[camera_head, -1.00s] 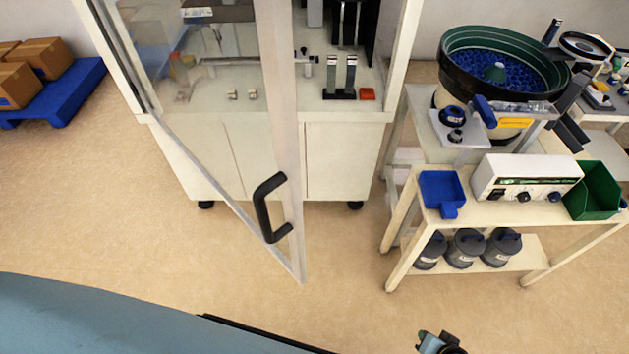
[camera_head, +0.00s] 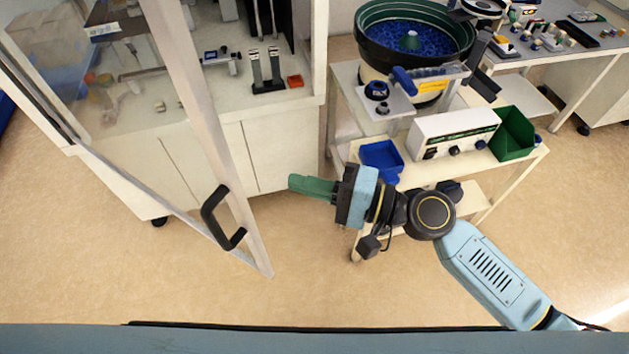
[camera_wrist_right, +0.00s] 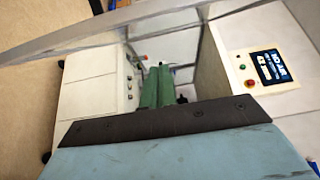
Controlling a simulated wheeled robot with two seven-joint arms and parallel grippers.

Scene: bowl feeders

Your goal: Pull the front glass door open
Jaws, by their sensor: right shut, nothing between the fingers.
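The front glass door (camera_head: 192,88) stands ajar, swung out from the white cabinet (camera_head: 205,160), with its pale frame slanting down toward me. Its black handle (camera_head: 212,218) is on the outer side of the frame near the lower end. My right gripper (camera_head: 294,184) has green fingers pointing left, to the right of the door frame and apart from it and from the handle. The fingers are shut and empty. In the right wrist view the green fingers (camera_wrist_right: 157,85) show together, with the door's frame (camera_wrist_right: 130,28) crossing above them. My left gripper is not in view.
A bench at the right holds a blue bin (camera_head: 381,161), a white control box (camera_head: 455,132) and a green bin (camera_head: 512,134). A bowl feeder (camera_head: 415,35) stands behind. My right forearm passes in front of the bench. Floor around the handle is clear.

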